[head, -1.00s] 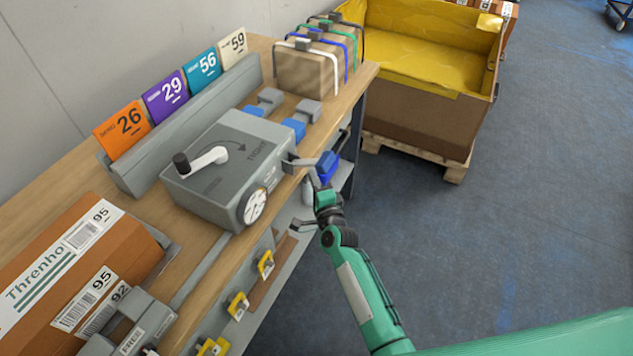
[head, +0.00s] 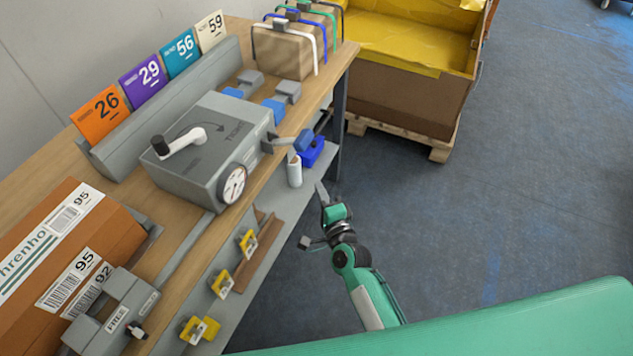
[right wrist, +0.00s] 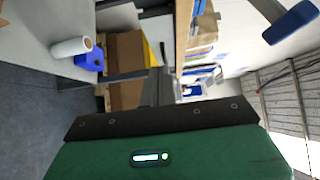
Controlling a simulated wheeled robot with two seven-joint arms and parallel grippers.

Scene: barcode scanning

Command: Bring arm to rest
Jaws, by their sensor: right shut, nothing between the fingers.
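My right arm (head: 368,300) is green and comes up from the bottom of the head view. Its right gripper (head: 321,192) is shut and empty, in the open space off the front edge of the workbench (head: 200,262), touching nothing. In the right wrist view the dark shut fingers (right wrist: 160,86) point away from the camera. My left gripper is not in view.
On the bench stand a grey crank box (head: 208,150), a brown labelled carton (head: 112,238), numbered cards (head: 140,82) and strapped parcels (head: 285,52). A yellow-lined crate (head: 405,88) stands behind on a pallet. Blue floor to the right is clear.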

